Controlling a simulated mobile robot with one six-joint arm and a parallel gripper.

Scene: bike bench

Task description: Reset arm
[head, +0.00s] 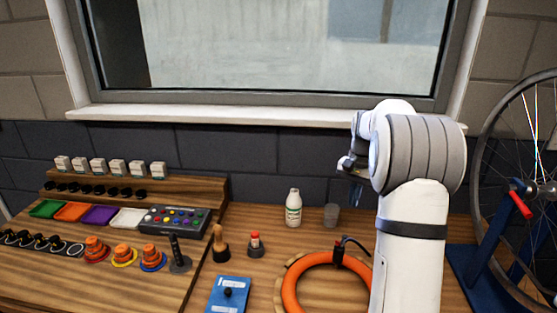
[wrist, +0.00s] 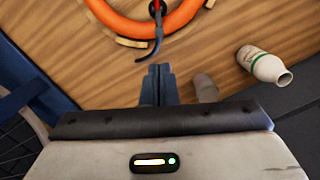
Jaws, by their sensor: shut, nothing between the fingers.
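My gripper (wrist: 157,84) shows in the wrist view with its two dark fingers together and nothing between them. It is above the wooden bench (wrist: 200,45), near an orange ring-shaped tube (wrist: 185,15) with a dark hooked piece on it. In the head view my arm stands at the right, folded, with the gripper (head: 355,172) partly hidden behind the wrist, pointing down in front of the window.
A white bottle (head: 293,208) and a grey cup (head: 331,215) stand at the back. The orange tube (head: 297,285) lies in front. A blue box (head: 228,295), orange cones (head: 96,249) and a button panel (head: 175,221) are left. A wheel in a blue stand (head: 478,260) is right.

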